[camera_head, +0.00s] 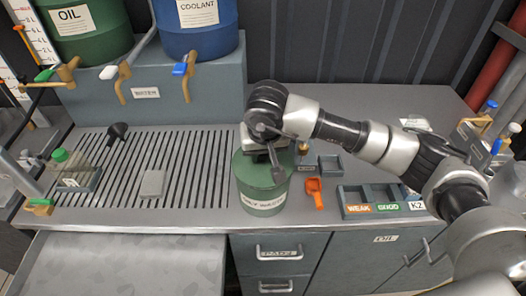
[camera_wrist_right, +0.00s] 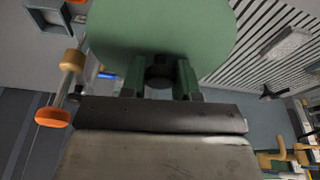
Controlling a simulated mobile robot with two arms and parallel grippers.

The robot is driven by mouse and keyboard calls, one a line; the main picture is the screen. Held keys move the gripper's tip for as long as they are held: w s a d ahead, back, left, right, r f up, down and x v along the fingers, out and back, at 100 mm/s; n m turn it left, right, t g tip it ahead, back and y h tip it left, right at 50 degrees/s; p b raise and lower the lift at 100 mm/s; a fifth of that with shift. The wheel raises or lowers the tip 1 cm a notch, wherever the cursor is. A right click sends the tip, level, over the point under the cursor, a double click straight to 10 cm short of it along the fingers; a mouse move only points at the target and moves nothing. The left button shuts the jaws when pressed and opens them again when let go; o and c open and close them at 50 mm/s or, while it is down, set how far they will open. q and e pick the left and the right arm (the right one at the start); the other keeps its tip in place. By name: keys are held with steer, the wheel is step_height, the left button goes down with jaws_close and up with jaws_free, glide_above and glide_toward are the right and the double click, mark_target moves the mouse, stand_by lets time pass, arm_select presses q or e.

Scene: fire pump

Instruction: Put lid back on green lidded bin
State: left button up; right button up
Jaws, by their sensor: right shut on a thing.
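The green bin (camera_head: 262,203) labelled as waste stands upright at the front edge of the counter, near the middle of the head view. Its round green lid (camera_head: 255,174) shows at the bin's top, and it fills the upper middle of the right wrist view (camera_wrist_right: 160,25). My right gripper (camera_head: 272,160) is over the bin and points down. It is shut on the lid's dark knob (camera_wrist_right: 159,76), with a finger on each side. I cannot tell whether the lid touches the rim all round. My left gripper is not in view.
An orange scoop (camera_head: 315,193) and a small grey tray (camera_head: 331,165) lie just right of the bin. A sorting tray (camera_head: 353,202) stands farther right. A slotted drain with a grey block (camera_head: 153,184) and a green-capped bottle (camera_head: 68,165) is to the left.

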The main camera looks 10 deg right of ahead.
steer(key=shift+b, duration=0.5)
stand_by(0.7)
steer(key=o, duration=1)
steer(key=shift+o, duration=0.6)
steer(key=o, duration=0.4)
steer(key=shift+r+p, duration=1.2)
steer(key=shift+r, duration=2.25)
